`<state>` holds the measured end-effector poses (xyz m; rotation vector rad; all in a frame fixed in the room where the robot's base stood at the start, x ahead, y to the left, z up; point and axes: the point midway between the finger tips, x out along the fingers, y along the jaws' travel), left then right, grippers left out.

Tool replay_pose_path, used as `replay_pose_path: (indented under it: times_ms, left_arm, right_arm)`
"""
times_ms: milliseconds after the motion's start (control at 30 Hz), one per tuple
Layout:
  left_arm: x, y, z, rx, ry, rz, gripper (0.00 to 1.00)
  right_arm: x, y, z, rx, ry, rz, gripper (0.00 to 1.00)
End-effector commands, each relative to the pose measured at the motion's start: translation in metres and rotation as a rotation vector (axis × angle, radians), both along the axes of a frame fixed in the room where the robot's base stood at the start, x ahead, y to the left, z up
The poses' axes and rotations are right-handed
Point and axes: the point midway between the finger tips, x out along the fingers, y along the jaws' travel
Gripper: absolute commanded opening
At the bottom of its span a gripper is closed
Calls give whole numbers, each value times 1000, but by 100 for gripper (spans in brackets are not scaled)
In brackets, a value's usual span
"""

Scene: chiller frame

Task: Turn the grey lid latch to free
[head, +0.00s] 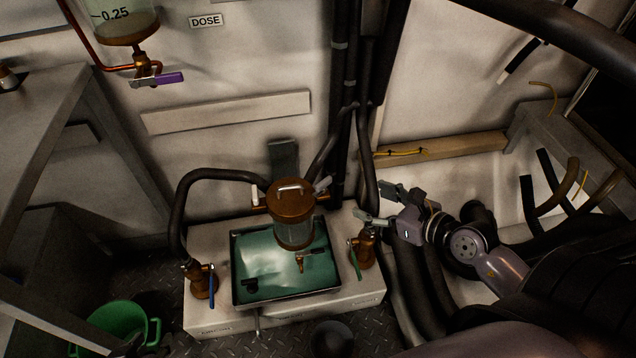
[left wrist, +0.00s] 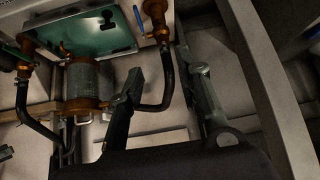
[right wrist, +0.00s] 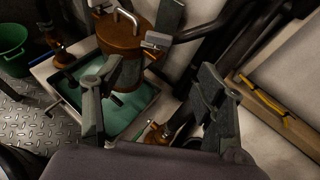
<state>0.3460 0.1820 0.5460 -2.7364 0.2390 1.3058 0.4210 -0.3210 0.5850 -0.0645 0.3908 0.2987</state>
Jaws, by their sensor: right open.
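The grey lid latch (head: 323,184) sticks out at the right edge of the copper lid (head: 290,190), on a clear canister (head: 293,232) above a tray of green liquid. In the right wrist view the latch (right wrist: 156,41) shows near the top middle, beyond the fingertips. My right gripper (head: 373,204) is open and empty, to the right of the canister and apart from the latch. Its spread fingers also show in the right wrist view (right wrist: 158,72). My left gripper (left wrist: 168,72) is open and empty in its wrist view; I cannot make it out in the head view.
The tray (head: 236,270) sits on a pale base, between a blue-handled valve (head: 202,281) and a green-handled valve (head: 364,249). Black hoses (head: 182,215) run around the canister. A green bucket (head: 117,318) stands lower left. A wooden ledge (head: 455,150) crosses the right wall.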

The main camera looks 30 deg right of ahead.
Motion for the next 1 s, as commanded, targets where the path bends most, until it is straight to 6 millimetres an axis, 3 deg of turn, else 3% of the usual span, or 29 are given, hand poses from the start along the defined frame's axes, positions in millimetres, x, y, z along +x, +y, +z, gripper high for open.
replay_pose_path:
  times_ms: [267,433,700,1000]
  left_arm:
    - [20,-7,11,-24,-109,-8,32]
    - [43,-16,29,-55,-252,-19,32]
    - [75,-31,71,-118,-520,-36,32]
    - [92,-42,122,-186,-794,-53,32]
  right_arm:
    - [30,9,-13,4,-4,-1,65]
    - [58,18,-25,5,-4,-2,65]
    - [100,32,-44,6,-2,-1,65]
    - [136,43,-60,5,-2,-1,65]
